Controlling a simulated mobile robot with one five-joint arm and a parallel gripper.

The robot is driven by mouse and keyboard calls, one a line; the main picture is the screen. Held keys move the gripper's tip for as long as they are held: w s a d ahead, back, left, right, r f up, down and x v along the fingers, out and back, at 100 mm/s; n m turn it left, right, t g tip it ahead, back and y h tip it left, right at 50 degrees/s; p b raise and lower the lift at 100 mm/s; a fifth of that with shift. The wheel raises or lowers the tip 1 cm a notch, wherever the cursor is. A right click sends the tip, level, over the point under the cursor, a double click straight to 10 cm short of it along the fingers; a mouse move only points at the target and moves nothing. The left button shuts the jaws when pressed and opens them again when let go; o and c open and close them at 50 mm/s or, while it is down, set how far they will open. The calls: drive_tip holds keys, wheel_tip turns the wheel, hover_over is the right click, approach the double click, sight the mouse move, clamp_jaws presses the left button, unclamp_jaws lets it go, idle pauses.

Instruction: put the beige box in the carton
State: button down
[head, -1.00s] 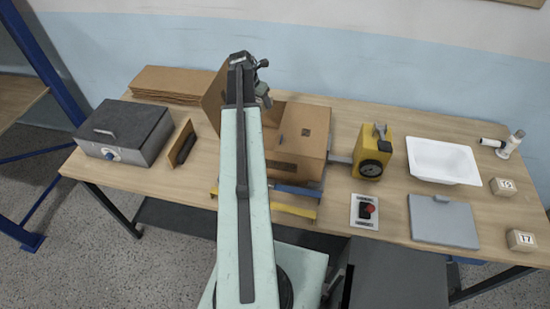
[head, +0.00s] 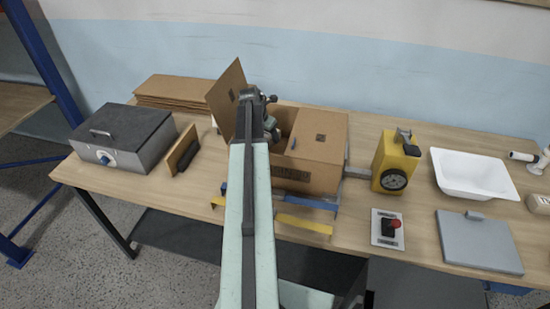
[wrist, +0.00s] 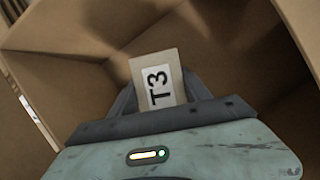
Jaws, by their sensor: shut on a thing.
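The carton (head: 312,178) is a brown cardboard box standing on the table in the middle of the head view. One flap (head: 226,100) stands up on its left, and a flap covers the right part of its top. In the wrist view the carton's inner walls (wrist: 60,85) surround my gripper (wrist: 160,98). My gripper is shut on the beige box (wrist: 144,66), a small block with a white label reading T3. The beige box is inside the carton's opening; whether it touches the bottom cannot be told. In the head view my arm hides the beige box.
A yellow device (head: 396,162) stands right of the carton. A grey metal case (head: 125,140) and a brown plate with a dark handle (head: 183,150) are on the left. Flat cardboard sheets (head: 175,90) lie behind.

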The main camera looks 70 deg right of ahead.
sight(271, 151)
wheel_tip(271, 151, down, 6)
drive_tip(key=b, duration=0.4)
drive_tip(key=shift+f+b, duration=0.25)
drive_tip(key=shift+b, duration=0.15)
drive_tip(key=shift+r, duration=0.2)
drive_tip(key=shift+f, duration=0.15)
drive_tip(key=shift+c, duration=2.4)
unclamp_jaws()
drive_tip(key=p+v, duration=1.1)
drive_tip(key=v, duration=0.1)
